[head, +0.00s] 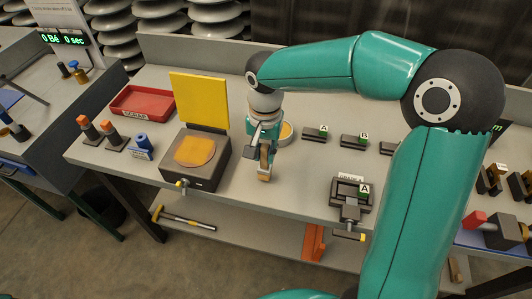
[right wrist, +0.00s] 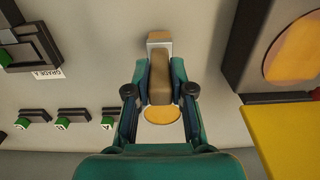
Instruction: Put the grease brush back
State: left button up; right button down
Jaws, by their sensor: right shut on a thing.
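My right gripper (head: 266,152) points down over the bench, with its fingers shut on the grease brush (head: 264,172). In the right wrist view, the brush's brown handle (right wrist: 160,78) sits between the two fingers (right wrist: 160,95), and a pale block-like end shows past them. The round grease pot (head: 287,132) with a yellow top stands just behind and to the right of the gripper. Its yellow disc (right wrist: 162,115) also shows between the fingers in the right wrist view. I cannot tell whether the brush touches the bench. My left gripper is not in view.
A dark box with an orange disc (head: 194,151) and upright yellow panel (head: 200,100) stands left of the gripper. Farther left are a red scrap tray (head: 143,102) and orange-topped pieces. A dark clamp fixture (head: 351,195) stands right. Bench around the brush is clear.

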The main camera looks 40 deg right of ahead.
jog(key=shift+f, duration=0.55)
jog(key=shift+f, duration=0.1)
jog(key=c, duration=1)
grip_release()
jog(key=shift+r, duration=0.2)
notch_tip(320, 180, up, 12)
jog(key=shift+f+p, duration=0.1)
jog(key=shift+p, duration=0.4)
jog(key=shift+s, duration=0.1)
